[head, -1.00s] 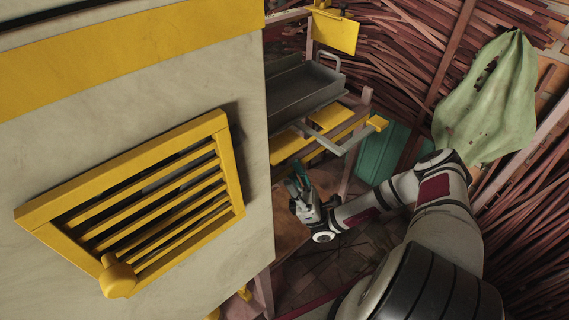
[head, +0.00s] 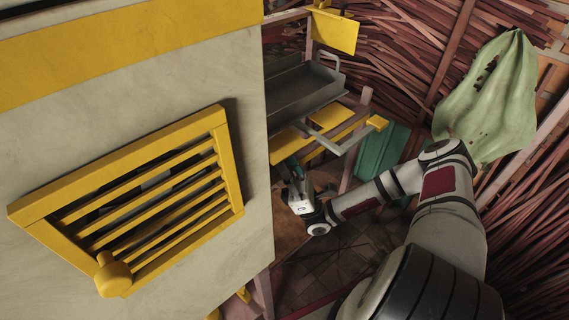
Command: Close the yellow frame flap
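The yellow frame flap (head: 134,195) is a slatted, vent-like frame with a rounded yellow knob (head: 113,276) at its lower left corner. It sits on the pale side panel of the machine in the head view. Its left side stands out from the panel, so it looks partly open, and dark gaps show between the slats. My gripper (head: 292,170) is to the right of the machine's edge, well apart from the flap and touching neither it nor the knob. Its fingers are small and partly hidden, and I cannot tell whether they are open or shut.
The pale machine body (head: 200,70) with a yellow band fills the left. A grey metal trough (head: 305,88) and yellow brackets (head: 333,30) project behind my gripper. A green cloth (head: 492,100) hangs at the right before bundles of reddish sticks (head: 400,50). A teal bin (head: 383,150) stands behind my arm.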

